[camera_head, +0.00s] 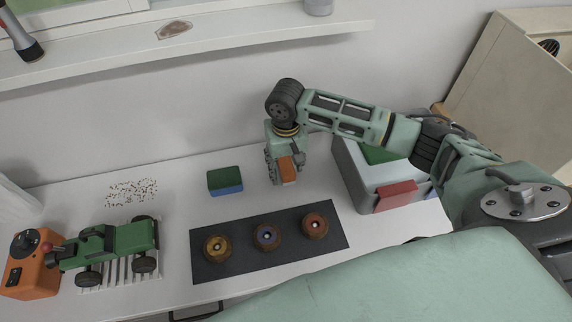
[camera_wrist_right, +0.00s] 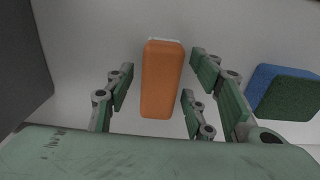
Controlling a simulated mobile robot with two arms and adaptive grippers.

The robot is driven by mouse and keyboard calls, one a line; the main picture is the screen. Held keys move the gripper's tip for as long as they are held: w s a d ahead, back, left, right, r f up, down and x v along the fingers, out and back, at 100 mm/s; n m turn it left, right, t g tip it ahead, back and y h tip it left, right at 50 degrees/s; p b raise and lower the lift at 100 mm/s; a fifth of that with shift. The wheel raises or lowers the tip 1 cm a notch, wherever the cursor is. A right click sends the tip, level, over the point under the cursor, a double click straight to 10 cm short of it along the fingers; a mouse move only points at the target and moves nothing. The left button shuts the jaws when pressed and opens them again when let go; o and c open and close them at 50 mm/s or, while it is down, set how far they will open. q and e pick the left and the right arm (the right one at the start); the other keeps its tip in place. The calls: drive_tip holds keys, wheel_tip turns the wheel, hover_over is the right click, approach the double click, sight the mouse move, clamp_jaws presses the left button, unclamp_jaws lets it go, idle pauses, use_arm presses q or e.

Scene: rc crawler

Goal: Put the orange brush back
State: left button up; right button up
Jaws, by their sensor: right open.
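The orange brush (camera_head: 288,168) is at the back of the white table, right of the green and blue sponge (camera_head: 225,181). In the right wrist view the brush (camera_wrist_right: 162,80) is an orange rounded block with a thin whitish edge at its far end. My right gripper (camera_head: 283,177) points down over it, open, with fingers on both sides of the brush. Gaps show between the fingers and the brush in the wrist view. I cannot tell whether the brush rests on the table. My left gripper is out of view.
A black mat (camera_head: 335,240) with three round coloured pieces lies in front. A green crawler (camera_head: 130,238) and an orange box (camera_head: 30,280) stand at the left, with brown specks (camera_head: 131,191) behind. A pale container (camera_head: 352,163) with a red block (camera_head: 396,196) stands at the right.

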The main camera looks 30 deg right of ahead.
sight(286, 166)
wheel_tip(286, 166, up, 12)
drive_tip(key=b, duration=0.2)
drive_tip(key=shift+r, duration=0.15)
drive_tip(key=shift+s+a, duration=0.1)
idle(0.6)
